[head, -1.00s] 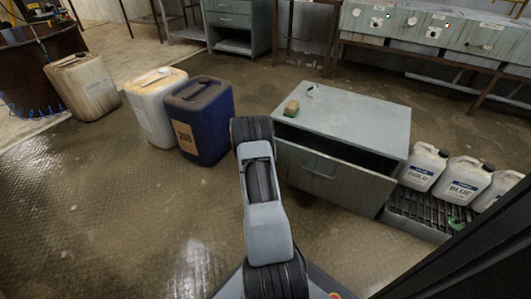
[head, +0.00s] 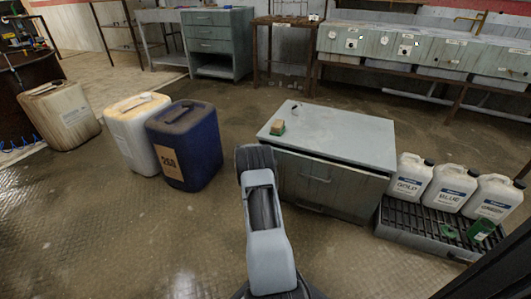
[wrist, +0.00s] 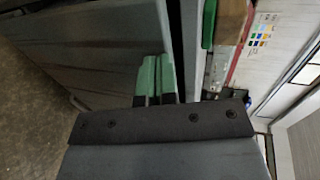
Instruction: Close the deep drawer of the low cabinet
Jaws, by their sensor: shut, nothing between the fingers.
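The low grey cabinet (head: 340,135) stands just ahead of my arm in the head view. Its deep drawer front (head: 335,190) sits close to the cabinet body, with a thin dark gap under the top edge. In the wrist view the drawer front (wrist: 85,40) fills the left, with a narrow dark gap between it and the pale cabinet edge (wrist: 191,50). My gripper (wrist: 154,78) has green fingertips, which are shut and empty. They are at the drawer front near its upper edge; I cannot tell if they touch. In the head view my arm hides the gripper.
White jugs (head: 450,187) stand on a grated tray (head: 408,222) at the right. A blue canister (head: 186,146) and a white one (head: 133,133) stand at the left. The floor at front left is clear.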

